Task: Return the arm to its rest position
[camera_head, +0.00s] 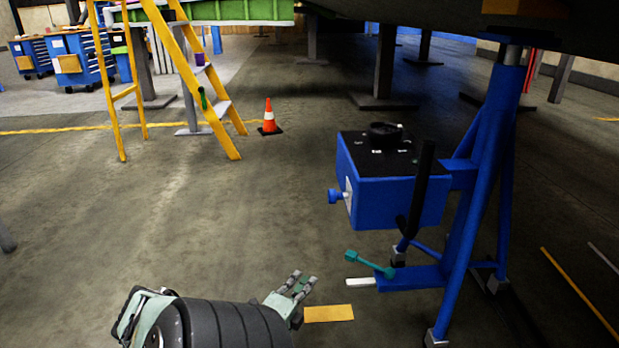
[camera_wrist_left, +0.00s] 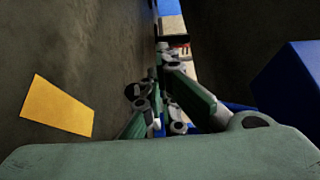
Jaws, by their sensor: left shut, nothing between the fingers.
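My left gripper (camera_head: 299,284) shows at the bottom middle of the head view, on the end of my dark ribbed arm. It is shut and empty, pointing up and to the right, just left of the blue jack stand. In the left wrist view its green and grey fingers (camera_wrist_left: 165,90) show in the middle, with nothing held between them. My right gripper is in neither view.
A blue jack stand (camera_head: 475,205) with a blue control box (camera_head: 395,200) and a teal lever (camera_head: 370,264) stands at right. A yellow floor patch (camera_head: 329,313) lies beside the gripper. A yellow ladder (camera_head: 190,75) and an orange cone (camera_head: 269,117) stand behind. Centre-left floor is clear.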

